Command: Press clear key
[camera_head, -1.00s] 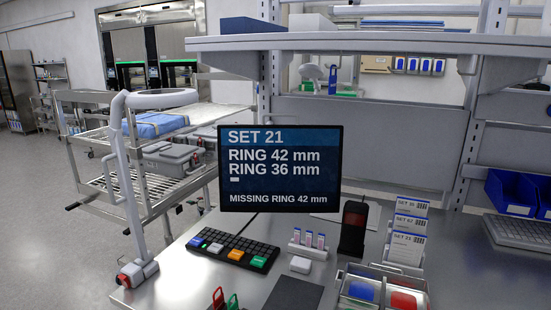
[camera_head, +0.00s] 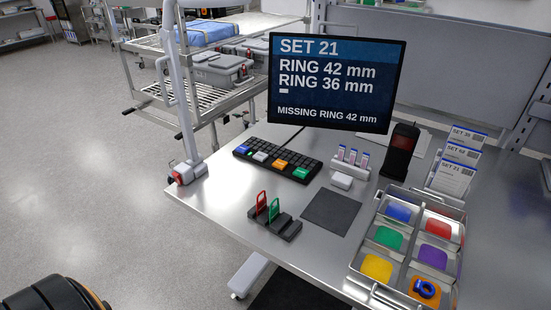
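The black keyboard (camera_head: 290,153) lies on the steel table below the monitor (camera_head: 335,80). Along its front edge are a blue key (camera_head: 242,149), a white key (camera_head: 260,156), an orange key (camera_head: 281,163) and a green key (camera_head: 300,172). Their labels are too small to read, so I cannot tell which is clear. The monitor reads SET 21, RING 42 mm, RING 36 mm and MISSING RING 42 mm. Neither of my grippers shows. Nothing touches the keyboard.
A lamp post (camera_head: 180,100) stands left of the keyboard. A rack (camera_head: 285,228) holds a red and a green ring tag. A dark mat (camera_head: 332,211), a black scanner (camera_head: 400,150) and a sectioned tray (camera_head: 408,235) with coloured pads lie to the right.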

